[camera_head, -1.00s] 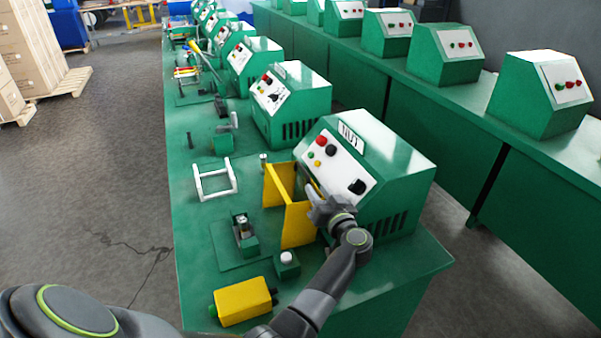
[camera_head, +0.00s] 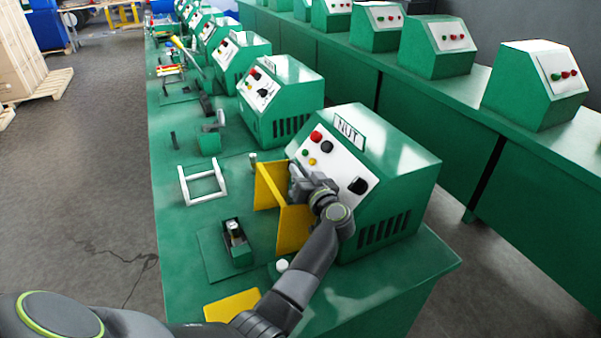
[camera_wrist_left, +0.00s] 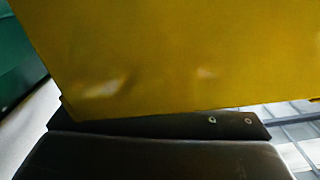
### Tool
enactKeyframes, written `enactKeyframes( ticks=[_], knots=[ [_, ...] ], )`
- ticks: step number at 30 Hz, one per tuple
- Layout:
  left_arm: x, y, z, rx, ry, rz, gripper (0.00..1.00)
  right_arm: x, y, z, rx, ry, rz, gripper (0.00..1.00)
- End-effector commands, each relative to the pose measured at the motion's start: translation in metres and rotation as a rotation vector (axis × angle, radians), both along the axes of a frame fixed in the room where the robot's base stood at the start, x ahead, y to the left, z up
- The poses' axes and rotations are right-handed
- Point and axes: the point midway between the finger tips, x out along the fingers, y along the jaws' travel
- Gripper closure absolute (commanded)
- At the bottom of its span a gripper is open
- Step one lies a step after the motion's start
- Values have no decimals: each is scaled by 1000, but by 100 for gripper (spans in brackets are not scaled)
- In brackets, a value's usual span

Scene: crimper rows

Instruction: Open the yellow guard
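The yellow guard (camera_head: 293,231) stands at the front of the green NUT machine (camera_head: 398,165), with a left panel (camera_head: 267,187) and a near panel at an angle to it. My left gripper (camera_head: 299,184) is at the guard's upper edge, between the panels and the machine's face. In the left wrist view, a yellow panel (camera_wrist_left: 180,55) fills most of the picture, right behind a dark finger (camera_wrist_left: 165,126). Whether the finger touches it is unclear, and the finger gap is not visible. My right gripper is not in view.
A white control face with buttons (camera_head: 317,137) is close behind the gripper. More machines stand further back.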

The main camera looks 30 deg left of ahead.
Motion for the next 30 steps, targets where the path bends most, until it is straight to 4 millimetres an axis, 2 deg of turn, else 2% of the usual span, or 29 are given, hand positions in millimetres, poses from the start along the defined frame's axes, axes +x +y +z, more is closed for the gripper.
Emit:
enactKeyframes(
  ticks=[1,4,14,30],
  knots=[
    [0,0,0,0,0,0,88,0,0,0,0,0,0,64],
    [0,0,0,0,0,0,100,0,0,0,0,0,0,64],
    [-1,1,1,-2,-2,0,100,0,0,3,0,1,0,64],
    [-30,25,18,-109,-132,0,100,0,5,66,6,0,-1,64]
  ],
)
